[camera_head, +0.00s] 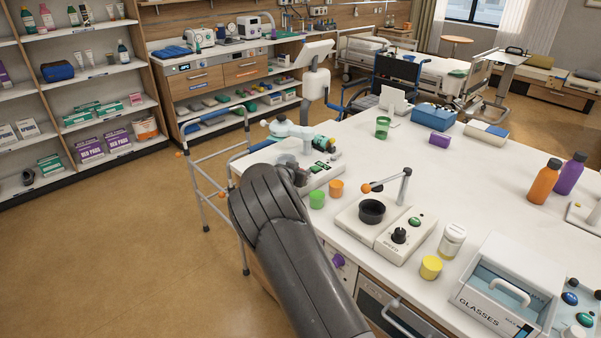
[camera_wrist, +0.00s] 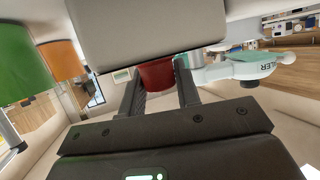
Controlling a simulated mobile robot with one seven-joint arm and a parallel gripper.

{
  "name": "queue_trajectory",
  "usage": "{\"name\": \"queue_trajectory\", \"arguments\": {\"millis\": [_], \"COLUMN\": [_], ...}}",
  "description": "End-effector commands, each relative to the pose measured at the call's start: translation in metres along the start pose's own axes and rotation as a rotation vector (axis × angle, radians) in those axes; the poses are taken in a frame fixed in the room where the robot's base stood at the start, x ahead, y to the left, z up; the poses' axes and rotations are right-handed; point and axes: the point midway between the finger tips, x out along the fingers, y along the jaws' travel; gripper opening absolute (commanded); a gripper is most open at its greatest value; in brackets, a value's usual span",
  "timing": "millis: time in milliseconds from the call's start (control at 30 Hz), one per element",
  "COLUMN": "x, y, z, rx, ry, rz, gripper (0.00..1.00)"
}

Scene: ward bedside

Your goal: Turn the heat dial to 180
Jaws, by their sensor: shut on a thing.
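My gripper (camera_wrist: 160,90) has its two dark fingers on either side of a dark red round knob (camera_wrist: 157,74) in the wrist view and is shut on it. The knob sits below a pale grey box-like body that fills the top of that view. No scale or number shows on it, so its setting cannot be read. In the head view my arm reaches to a white device (camera_head: 325,175) with a green display at the near left of the counter. The fingertips and the red knob are hidden there.
A green cup (camera_head: 317,199) and an orange cup (camera_head: 336,187) stand close to my gripper.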

Motion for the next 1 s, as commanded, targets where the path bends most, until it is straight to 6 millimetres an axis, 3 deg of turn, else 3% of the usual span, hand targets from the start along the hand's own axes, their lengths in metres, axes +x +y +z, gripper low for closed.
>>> {"name": "queue_trajectory", "arguments": {"millis": [533, 567, 600, 800, 1000], "x": [-0.0011, -0.0011, -0.0011, -0.0012, -0.0013], "y": [0.0001, 0.0001, 0.0000, -0.0002, -0.0003], "z": [-0.0023, -0.0023, -0.0021, -0.0011, -0.0006], "rx": [0.028, 0.028, 0.028, 0.027, 0.027], "ry": [-0.005, -0.005, -0.005, -0.006, -0.007], "rz": [0.066, 0.066, 0.066, 0.065, 0.065], "gripper": [0.07, 0.32, 0.36, 0.52, 0.52]}}
